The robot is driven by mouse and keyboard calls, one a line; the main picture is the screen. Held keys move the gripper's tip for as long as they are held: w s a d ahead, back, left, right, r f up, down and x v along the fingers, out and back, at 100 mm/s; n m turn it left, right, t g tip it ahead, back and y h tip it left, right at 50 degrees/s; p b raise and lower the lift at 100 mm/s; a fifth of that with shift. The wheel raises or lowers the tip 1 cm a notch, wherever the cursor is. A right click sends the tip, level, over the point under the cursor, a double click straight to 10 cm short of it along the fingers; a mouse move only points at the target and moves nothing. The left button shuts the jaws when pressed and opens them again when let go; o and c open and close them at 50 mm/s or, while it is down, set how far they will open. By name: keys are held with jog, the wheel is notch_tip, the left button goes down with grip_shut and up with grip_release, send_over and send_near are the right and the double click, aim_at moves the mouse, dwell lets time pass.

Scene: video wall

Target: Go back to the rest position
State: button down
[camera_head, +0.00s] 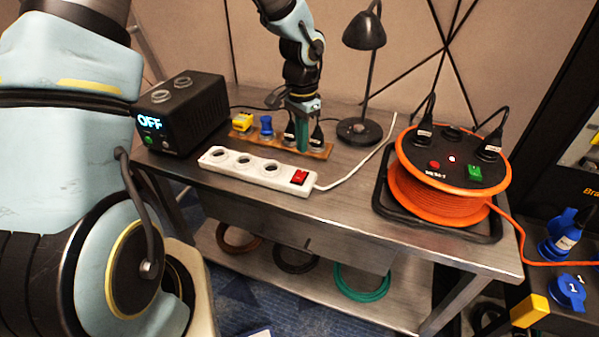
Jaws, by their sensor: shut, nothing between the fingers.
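My gripper (303,132) is at the end of my arm, which reaches down over the back middle of the metal table (345,215). Its teal fingers are shut and point down at a wooden strip (320,154) holding plugs. A yellow plug (242,122), a blue plug (266,127) and dark plugs (317,135) stand along this strip. The fingers are right beside the dark plugs. I cannot tell whether they touch the strip. My large arm links cover the left of the view.
A white power strip (257,169) with a red switch lies in front. A black box (182,111) reading OFF stands left. A black lamp (366,85) stands behind. An orange cable reel (448,172) stands right. Coiled cables (362,283) lie on the lower shelf.

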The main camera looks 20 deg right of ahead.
jog(key=s+a+r+n, duration=0.1)
jog(key=a+r+n, duration=0.2)
jog(key=a, duration=0.7)
jog(key=s+a+r+n+t, duration=0.1)
jog(key=a+r+n, duration=0.2)
jog(key=a+n, duration=0.3)
jog(key=s+a+r+n, duration=0.2)
jog(key=a+r+n, duration=0.1)
jog(key=a, duration=1.1)
jog(key=shift+r+n+t, duration=0.3)
jog(key=shift+n, duration=0.4)
